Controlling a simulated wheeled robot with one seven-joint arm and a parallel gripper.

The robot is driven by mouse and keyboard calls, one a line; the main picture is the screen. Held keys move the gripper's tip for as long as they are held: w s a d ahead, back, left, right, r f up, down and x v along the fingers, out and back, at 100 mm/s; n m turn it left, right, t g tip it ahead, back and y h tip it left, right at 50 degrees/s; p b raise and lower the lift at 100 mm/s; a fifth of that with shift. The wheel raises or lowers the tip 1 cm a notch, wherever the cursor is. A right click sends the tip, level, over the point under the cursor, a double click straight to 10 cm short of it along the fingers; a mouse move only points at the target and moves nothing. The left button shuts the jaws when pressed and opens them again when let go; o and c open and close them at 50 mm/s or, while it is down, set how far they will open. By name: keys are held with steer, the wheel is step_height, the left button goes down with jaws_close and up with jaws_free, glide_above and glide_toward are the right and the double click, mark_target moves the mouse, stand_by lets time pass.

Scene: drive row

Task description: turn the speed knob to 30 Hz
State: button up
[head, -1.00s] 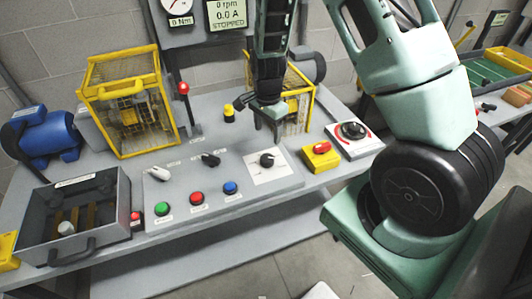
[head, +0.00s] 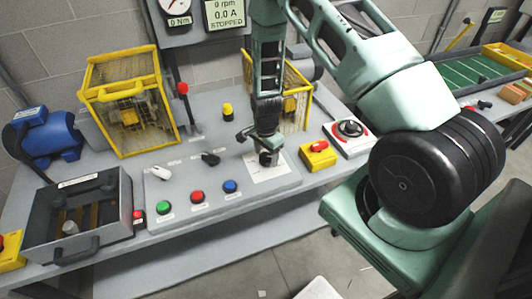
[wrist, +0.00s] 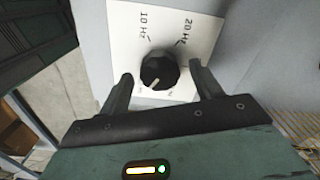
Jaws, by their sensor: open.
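The speed knob (wrist: 159,71) is black and round, on a white scale plate (wrist: 195,22). In the wrist view "10 Hz" and "20 Hz" stand above it; the small marks below are too small to read. Its white pointer line points down and slightly left in that view. My gripper (wrist: 161,76) is open, with one finger on each side of the knob; I cannot tell whether they touch it. In the head view my gripper (head: 267,152) is low over the plate (head: 262,174) on the grey panel, mostly hiding the knob.
Green (head: 163,208), red (head: 197,197) and blue (head: 230,186) buttons sit in front. A black switch (head: 210,159) is to the left, a yellow box with a red knob (head: 319,151) to the right. A yellow cage (head: 293,100) stands behind. The display (head: 226,17) reads 0 rpm, STOPPED.

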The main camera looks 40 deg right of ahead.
steer(key=c, duration=1)
